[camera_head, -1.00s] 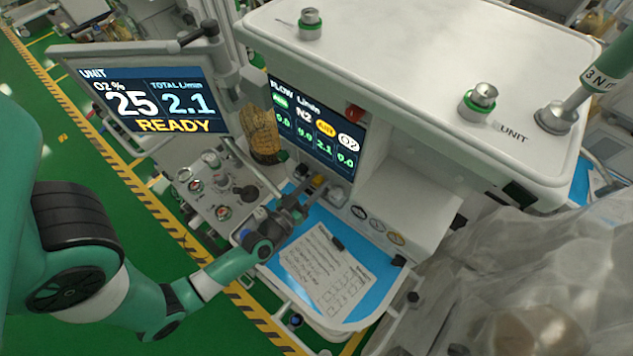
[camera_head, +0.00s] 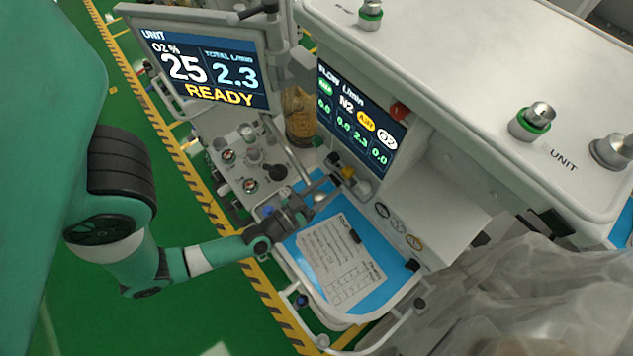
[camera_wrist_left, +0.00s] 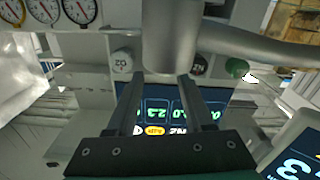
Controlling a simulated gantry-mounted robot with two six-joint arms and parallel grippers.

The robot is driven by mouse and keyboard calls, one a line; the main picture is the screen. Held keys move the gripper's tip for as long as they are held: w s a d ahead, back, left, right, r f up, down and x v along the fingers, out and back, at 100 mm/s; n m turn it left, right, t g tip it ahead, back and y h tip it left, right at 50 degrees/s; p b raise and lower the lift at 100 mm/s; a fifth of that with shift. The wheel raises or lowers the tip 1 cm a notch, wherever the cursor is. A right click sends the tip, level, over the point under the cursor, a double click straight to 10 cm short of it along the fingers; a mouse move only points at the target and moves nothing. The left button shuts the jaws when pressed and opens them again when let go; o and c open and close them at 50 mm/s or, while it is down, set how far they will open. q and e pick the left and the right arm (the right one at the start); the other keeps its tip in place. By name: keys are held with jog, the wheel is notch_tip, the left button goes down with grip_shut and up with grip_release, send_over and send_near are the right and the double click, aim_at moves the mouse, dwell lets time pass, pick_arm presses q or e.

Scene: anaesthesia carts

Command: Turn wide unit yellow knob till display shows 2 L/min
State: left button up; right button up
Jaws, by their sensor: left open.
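The yellow knob (camera_head: 347,173) is in the row of knobs under the flow display (camera_head: 358,120) on the wide unit. The display reads 2.3 under the yellow AIR label and 0.0 in the other columns. My left gripper (camera_head: 328,187) is open, with its fingertips in front of and close to the yellow knob; I cannot tell whether they touch it. In the left wrist view the open fingers (camera_wrist_left: 158,80) point at the panel, which appears upside down. The yellow knob is hidden there behind a thick grey cylinder (camera_wrist_left: 170,35). My right gripper is out of view.
A side screen (camera_head: 208,68) reads O2 25 %, total 2.3 L/min and READY. A blue shelf (camera_head: 382,298) holds a printed sheet (camera_head: 338,260) below my left gripper. White (camera_wrist_left: 122,62), black (camera_wrist_left: 200,63) and green (camera_wrist_left: 236,68) knobs flank the cylinder in the wrist view.

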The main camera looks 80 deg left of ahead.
aim_at(318, 196)
pick_arm(q)
jog(key=v, duration=0.3)
jog(key=shift+s+d+r+p, duration=0.1)
jog(key=shift+d+p, duration=0.2)
jog(key=shift+p, duration=0.05)
jog(key=shift+s+d, duration=0.2)
jog(key=shift+s, duration=0.5)
